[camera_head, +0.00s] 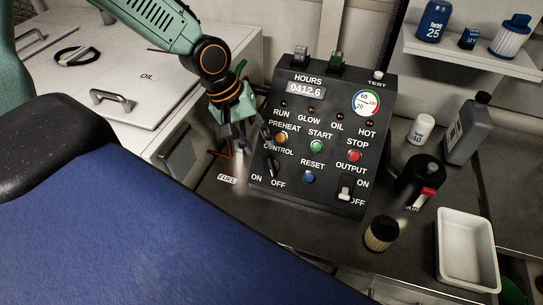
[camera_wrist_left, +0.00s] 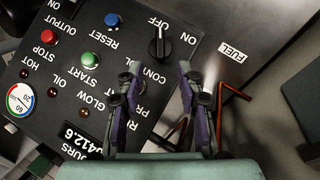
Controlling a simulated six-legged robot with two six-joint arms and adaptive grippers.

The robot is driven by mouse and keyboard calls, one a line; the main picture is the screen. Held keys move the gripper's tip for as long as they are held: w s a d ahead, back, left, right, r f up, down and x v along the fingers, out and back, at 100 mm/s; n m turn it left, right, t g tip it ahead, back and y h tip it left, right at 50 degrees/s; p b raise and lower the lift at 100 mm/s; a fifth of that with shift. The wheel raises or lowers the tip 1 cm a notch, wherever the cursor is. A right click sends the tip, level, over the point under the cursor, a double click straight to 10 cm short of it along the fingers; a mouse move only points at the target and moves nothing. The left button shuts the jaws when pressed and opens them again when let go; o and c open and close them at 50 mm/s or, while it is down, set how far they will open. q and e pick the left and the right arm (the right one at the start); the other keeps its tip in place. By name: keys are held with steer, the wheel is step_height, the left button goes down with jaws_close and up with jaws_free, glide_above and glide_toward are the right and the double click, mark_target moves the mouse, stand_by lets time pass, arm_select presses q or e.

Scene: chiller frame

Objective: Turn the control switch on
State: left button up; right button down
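The control switch (camera_head: 271,169) is a black rotary knob at the lower left of the dark control panel (camera_head: 325,190), between the ON and OFF labels. In the left wrist view the control switch (camera_wrist_left: 159,45) shows a pale mark that points toward OFF. My left gripper (camera_head: 262,132) hangs over the panel's left edge, above the knob in the picture. In the wrist view my left gripper (camera_wrist_left: 159,68) is open and empty, its fingertips on either side and just short of the knob. The CONTROL label is partly hidden between the fingers. My right gripper is not in view.
The panel also has orange, green, red and blue buttons and an output toggle (camera_head: 346,188). Bottles, a filter (camera_head: 381,234) and a white tray (camera_head: 467,250) stand to the right. A blue padded surface (camera_head: 150,220) fills the lower left foreground.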

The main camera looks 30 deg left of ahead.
mark_target(269, 164)
arm_select(q)
steer(key=b+x, duration=0.1)
steer(key=x, duration=0.1)
steer(key=b+x, duration=0.1)
steer(key=x, duration=0.1)
steer(key=b+x, duration=0.2)
steer(key=shift+s+d, duration=0.3)
steer(key=shift+w+a+f+b, duration=0.1)
steer(key=shift+f+b, duration=0.2)
steer(key=shift+b, duration=0.1)
steer(key=shift+f+b, duration=0.35)
steer(key=shift+d+r, duration=0.1)
steer(key=shift+d, duration=0.25)
steer(key=shift+w+a, duration=0.1)
steer(key=shift+a, duration=0.1)
steer(key=shift+c, duration=2.3)
jaws_close()
